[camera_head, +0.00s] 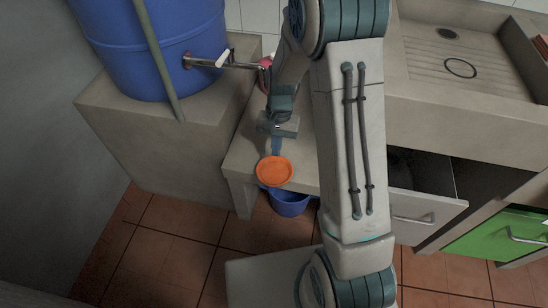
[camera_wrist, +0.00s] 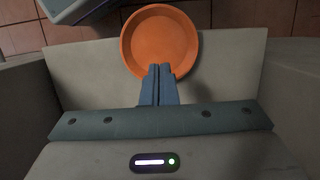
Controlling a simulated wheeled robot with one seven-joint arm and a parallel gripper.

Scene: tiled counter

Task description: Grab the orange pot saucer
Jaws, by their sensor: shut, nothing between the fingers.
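The orange pot saucer (camera_head: 274,171) is a round, shallow dish near the front edge of the low concrete counter (camera_head: 243,158). In the wrist view the saucer (camera_wrist: 160,40) shows at the top centre, with its open side facing the camera. My gripper (camera_head: 275,150) is at the saucer's near-arm rim in the head view. In the wrist view my gripper (camera_wrist: 160,70) has its two blue fingers pressed together, overlapping the saucer's lower rim. Nothing shows between the fingers. Whether the fingertips touch the saucer cannot be told.
A blue barrel (camera_head: 150,45) with a metal tap (camera_head: 205,60) stands at left on a concrete block. A blue bucket (camera_head: 290,203) sits under the counter edge. An open drawer (camera_head: 425,210) and a green drawer front (camera_head: 495,236) are at right. A small red object (camera_head: 264,75) is behind my gripper.

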